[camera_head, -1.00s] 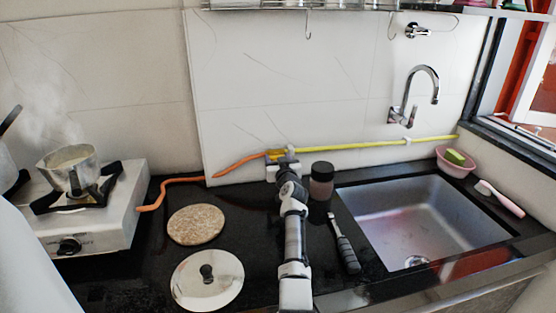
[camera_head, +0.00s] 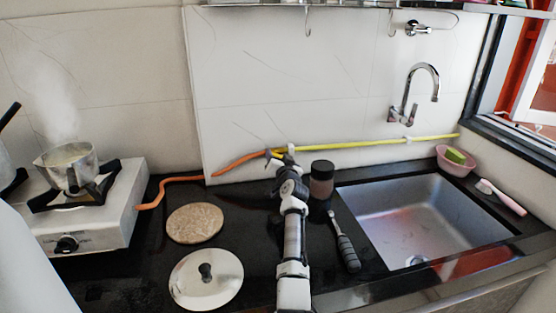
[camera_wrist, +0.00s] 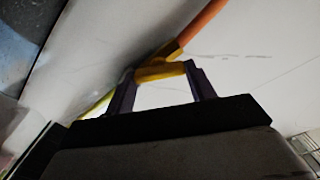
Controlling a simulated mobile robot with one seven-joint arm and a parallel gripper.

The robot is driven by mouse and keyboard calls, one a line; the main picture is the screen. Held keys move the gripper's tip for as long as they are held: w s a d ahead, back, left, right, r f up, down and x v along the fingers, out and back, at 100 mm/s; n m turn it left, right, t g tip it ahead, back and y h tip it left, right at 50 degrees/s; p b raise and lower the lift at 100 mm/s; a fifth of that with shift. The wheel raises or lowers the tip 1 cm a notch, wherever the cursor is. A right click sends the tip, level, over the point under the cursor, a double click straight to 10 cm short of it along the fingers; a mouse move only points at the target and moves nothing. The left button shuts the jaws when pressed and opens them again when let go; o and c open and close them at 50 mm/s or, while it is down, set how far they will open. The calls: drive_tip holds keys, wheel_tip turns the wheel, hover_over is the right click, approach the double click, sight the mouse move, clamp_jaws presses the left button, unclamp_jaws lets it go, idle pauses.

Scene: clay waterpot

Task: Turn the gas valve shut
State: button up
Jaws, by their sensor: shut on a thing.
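The gas valve's yellow handle (camera_wrist: 160,72) shows in the wrist view between the two dark fingers of my gripper (camera_wrist: 161,88), which is shut on it. In the head view my gripper (camera_head: 280,154) is at the wall, where the orange hose (camera_head: 238,163) meets the yellow gas pipe (camera_head: 350,144). There it hides most of the valve, so I cannot tell the handle's angle. The hose runs left to the white stove (camera_head: 120,215). A steaming pot (camera_head: 70,172) stands on the burner.
A dark-lidded jar (camera_head: 321,180) stands close to the right of my arm. A black-handled tool (camera_head: 347,250) lies by the sink (camera_head: 420,215). A round cork mat (camera_head: 194,223) and a metal lid (camera_head: 206,280) lie to the left. A pink bowl (camera_head: 455,166) is at the right.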

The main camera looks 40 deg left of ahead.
drive_tip(key=m+p, duration=0.1)
drive_tip(key=m, duration=0.5)
drive_tip(key=m+p, duration=0.1)
drive_tip(key=m, duration=0.5)
drive_tip(key=shift+w+d+f+m, duration=0.1)
drive_tip(key=shift+f+m, duration=0.05)
drive_tip(key=shift+m, duration=0.15)
idle(0.4)
drive_tip(key=o, duration=1)
drive_tip(key=p+v, duration=0.8)
drive_tip(key=v, duration=0.5)
drive_tip(key=shift+s+d, duration=0.25)
drive_tip(key=shift+d, duration=0.1)
